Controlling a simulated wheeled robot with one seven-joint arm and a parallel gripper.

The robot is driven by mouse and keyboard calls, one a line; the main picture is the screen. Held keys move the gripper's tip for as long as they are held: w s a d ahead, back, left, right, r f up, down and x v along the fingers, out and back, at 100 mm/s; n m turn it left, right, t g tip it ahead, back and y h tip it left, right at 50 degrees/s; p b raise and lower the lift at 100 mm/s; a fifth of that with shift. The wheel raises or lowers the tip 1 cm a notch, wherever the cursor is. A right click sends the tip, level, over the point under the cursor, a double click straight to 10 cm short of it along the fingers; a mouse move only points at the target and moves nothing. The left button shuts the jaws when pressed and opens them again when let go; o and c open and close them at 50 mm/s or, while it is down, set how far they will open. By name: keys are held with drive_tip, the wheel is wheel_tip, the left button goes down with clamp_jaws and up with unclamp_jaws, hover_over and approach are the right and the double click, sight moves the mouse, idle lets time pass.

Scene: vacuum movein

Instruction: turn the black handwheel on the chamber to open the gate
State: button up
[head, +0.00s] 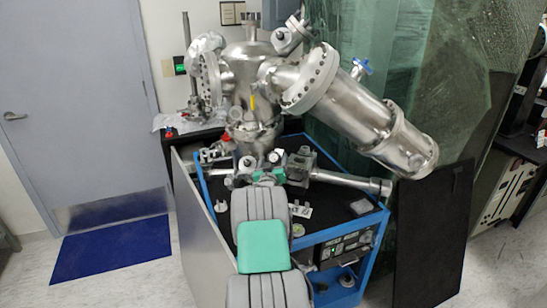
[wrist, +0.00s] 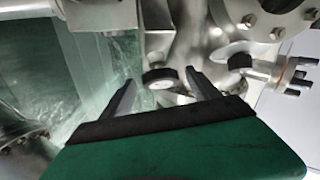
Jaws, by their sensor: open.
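The metal vacuum chamber (head: 250,75) stands on a blue-framed cart. In the wrist view, a small round handwheel with a black rim (wrist: 160,78) shows on the chamber's metalwork, between my two fingertips in the picture. My gripper (wrist: 160,88) is open, with one finger on each side of the wheel. I cannot tell whether either finger touches it. In the head view, my gripper (head: 262,168) is at the chamber's lower front, partly hidden by my own arm. I cannot make out the handwheel clearly there.
A second dark round knob (wrist: 240,61) sits to the right of the wheel in the wrist view. A large metal cylinder (head: 350,105) juts out right of the chamber. The blue-framed cart (head: 352,282) has a dark top. A black panel (head: 432,235) stands at right.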

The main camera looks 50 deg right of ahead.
drive_tip(key=shift+x, duration=0.8)
drive_tip(key=shift+a, duration=0.1)
drive_tip(key=c, duration=1.4)
